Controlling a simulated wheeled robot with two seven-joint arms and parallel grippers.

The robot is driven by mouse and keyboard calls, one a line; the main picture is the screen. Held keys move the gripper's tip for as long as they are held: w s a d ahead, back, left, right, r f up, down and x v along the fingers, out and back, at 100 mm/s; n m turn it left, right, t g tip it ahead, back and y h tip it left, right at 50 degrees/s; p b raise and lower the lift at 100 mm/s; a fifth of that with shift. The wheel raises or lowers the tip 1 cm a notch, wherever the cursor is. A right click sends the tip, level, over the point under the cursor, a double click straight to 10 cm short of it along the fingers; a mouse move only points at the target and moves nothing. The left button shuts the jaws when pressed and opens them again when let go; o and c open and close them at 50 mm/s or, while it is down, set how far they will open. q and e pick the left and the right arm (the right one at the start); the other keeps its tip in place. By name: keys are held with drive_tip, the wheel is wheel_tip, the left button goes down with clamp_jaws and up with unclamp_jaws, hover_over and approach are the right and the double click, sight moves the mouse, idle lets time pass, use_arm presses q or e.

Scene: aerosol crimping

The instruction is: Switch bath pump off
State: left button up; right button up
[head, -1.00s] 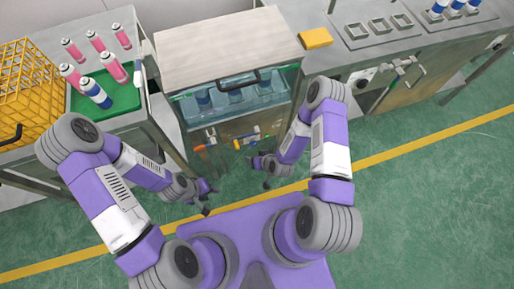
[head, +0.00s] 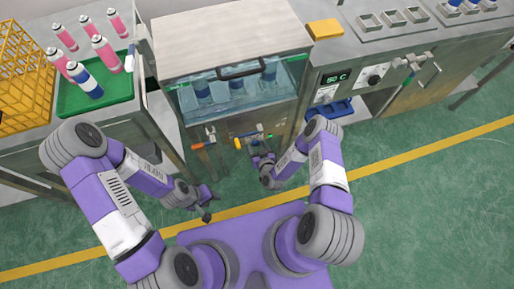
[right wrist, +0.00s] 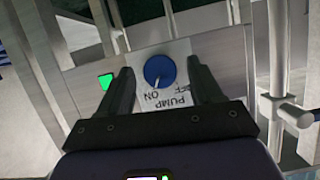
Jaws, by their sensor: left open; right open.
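The pump switch is a blue round knob (right wrist: 160,71) on a white plate marked PUMP, ON and OFF, upside down in the right wrist view. Its white pointer line points down and slightly left, toward ON. A green light (right wrist: 105,81) is lit beside it. My right gripper (right wrist: 160,66) is open, one finger on each side of the knob; I cannot tell if they touch it. In the head view my right gripper (head: 263,160) is at the front of the water bath (head: 240,101). My left gripper (head: 206,204) is open and empty above the floor.
Several cans stand in the bath behind its glass. Pipes with orange (head: 198,146) and yellow (head: 238,143) handles are on its front. A green tray (head: 115,92) with cans and a yellow crate (head: 24,85) are at left. A panel reading 50 C (head: 333,78) is at right.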

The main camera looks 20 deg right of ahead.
drive_tip(key=shift+w+f, duration=0.1)
drive_tip(key=shift+w, duration=0.2)
